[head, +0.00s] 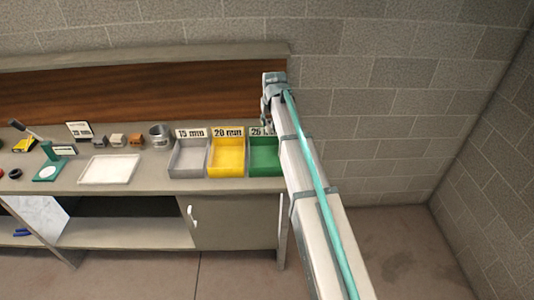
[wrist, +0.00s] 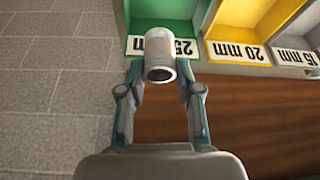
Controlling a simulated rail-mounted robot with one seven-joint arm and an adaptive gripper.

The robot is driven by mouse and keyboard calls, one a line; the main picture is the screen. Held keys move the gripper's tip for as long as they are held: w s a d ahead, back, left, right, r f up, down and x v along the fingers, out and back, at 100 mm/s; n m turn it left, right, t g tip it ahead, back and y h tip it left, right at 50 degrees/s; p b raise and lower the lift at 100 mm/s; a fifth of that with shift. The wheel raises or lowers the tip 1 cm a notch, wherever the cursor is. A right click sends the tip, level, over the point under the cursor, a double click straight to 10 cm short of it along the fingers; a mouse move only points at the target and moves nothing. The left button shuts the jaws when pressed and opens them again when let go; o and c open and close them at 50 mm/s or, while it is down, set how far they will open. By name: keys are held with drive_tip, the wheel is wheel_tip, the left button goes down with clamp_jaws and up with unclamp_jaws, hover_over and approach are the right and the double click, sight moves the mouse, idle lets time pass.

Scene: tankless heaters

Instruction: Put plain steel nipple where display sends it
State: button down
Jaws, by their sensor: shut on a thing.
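The plain steel nipple (wrist: 160,58) is a short grey tube held between the fingers of my gripper (wrist: 160,80), which is shut on it. In the wrist view its open end faces the camera. It is in front of the green bin (wrist: 168,12) and covers part of the 25 mm label (wrist: 140,45). In the head view my gripper (head: 267,125) is at the green bin's back edge, and the nipple cannot be made out there. The display (head: 79,130) is a small upright panel at the back left; its text is too small to read surely.
The yellow 20 mm bin (head: 227,157) and grey 15 mm bin (head: 188,158) stand left of the green bin. A white tray (head: 109,169), several small blocks, a metal cup (head: 160,136) and a green stand (head: 49,170) are further left. A wooden backboard (head: 140,90) rises behind.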

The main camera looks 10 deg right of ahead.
sight(270, 131)
drive_tip(key=shift+f+b, duration=1.35)
drive_tip(key=shift+f, duration=1.6)
drive_tip(key=c, duration=0.7)
unclamp_jaws()
drive_tip(key=shift+s+r, duration=0.1)
drive_tip(key=shift+r, duration=0.05)
drive_tip(key=v, duration=1.1)
drive_tip(key=shift+s+r, duration=0.2)
drive_tip(key=shift+r, duration=0.15)
